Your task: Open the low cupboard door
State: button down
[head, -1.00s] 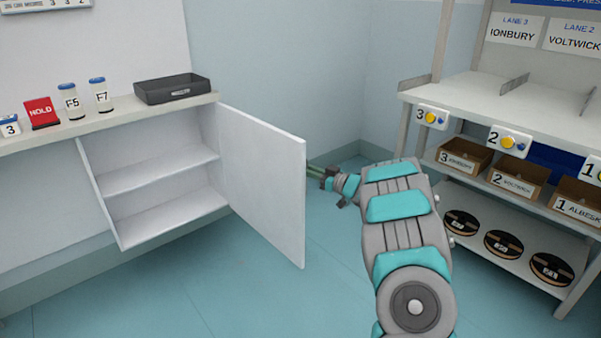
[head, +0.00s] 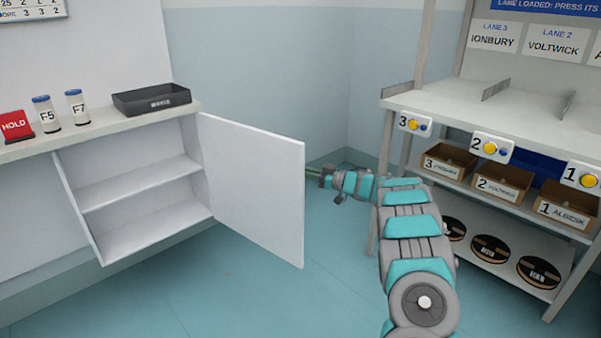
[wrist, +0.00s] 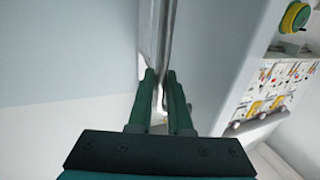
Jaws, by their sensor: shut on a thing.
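The low cupboard (head: 135,187) stands open under the counter at the left, and its two empty shelf levels show. Its white door (head: 255,185) hangs from the right side and is swung far out into the room. My gripper (head: 314,173) is at the far side of the door, near its free edge, and the door partly hides its fingertips in the head view. In the wrist view my gripper (wrist: 160,88) has its two green fingers close together on a grey metal door handle (wrist: 164,45), which runs up between them.
A black tray (head: 152,99), two jars (head: 46,114) and a red HOLD block (head: 15,126) stand on the counter. A shelf rack (head: 470,110) with boxes (head: 503,186) and reels (head: 490,249) stands at the right. The floor between is clear.

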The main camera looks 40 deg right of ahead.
jog(key=shift+a, duration=0.1)
jog(key=c, duration=0.8)
grip_release()
jog(key=shift+c, duration=0.2)
jog(key=b+v, duration=0.1)
jog(key=v, duration=0.6)
jog(key=shift+s+d, duration=0.25)
jog(key=shift+s, duration=0.05)
jog(key=shift+f, duration=0.1)
